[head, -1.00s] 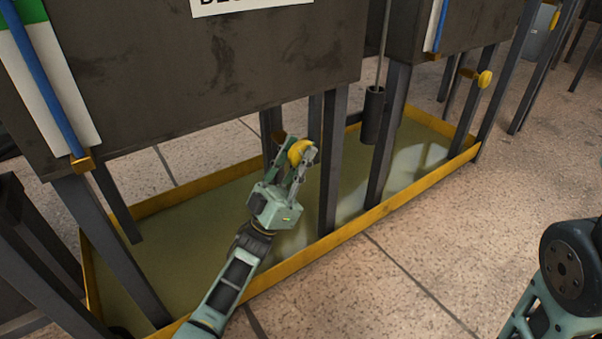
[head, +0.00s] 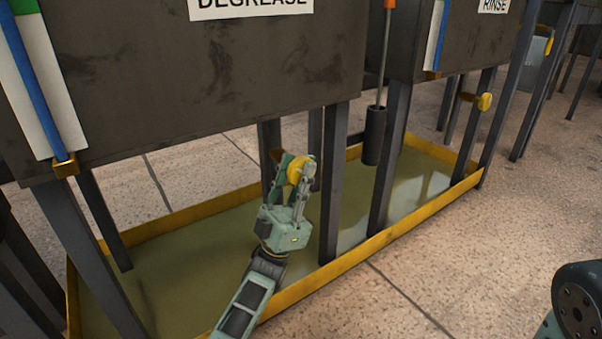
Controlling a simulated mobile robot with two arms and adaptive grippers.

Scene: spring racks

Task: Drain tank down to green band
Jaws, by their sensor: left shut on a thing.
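The dark tank labelled DEGREASE (head: 215,75) stands on legs over a yellow-rimmed drip tray. On its left end is a white gauge board (head: 45,105) with a blue level column (head: 32,85) and a green band (head: 24,7) at the top of the picture. The blue column's top is out of view. My left gripper (head: 300,170) is shut on a yellow round valve knob (head: 298,168) below the tank's right part.
The yellow tray rim (head: 340,248) runs along the front, with murky liquid inside. A RINSE tank (head: 480,40) with its own yellow knob (head: 484,101) stands to the right. A dark cylinder (head: 374,135) hangs on a rod between the tanks.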

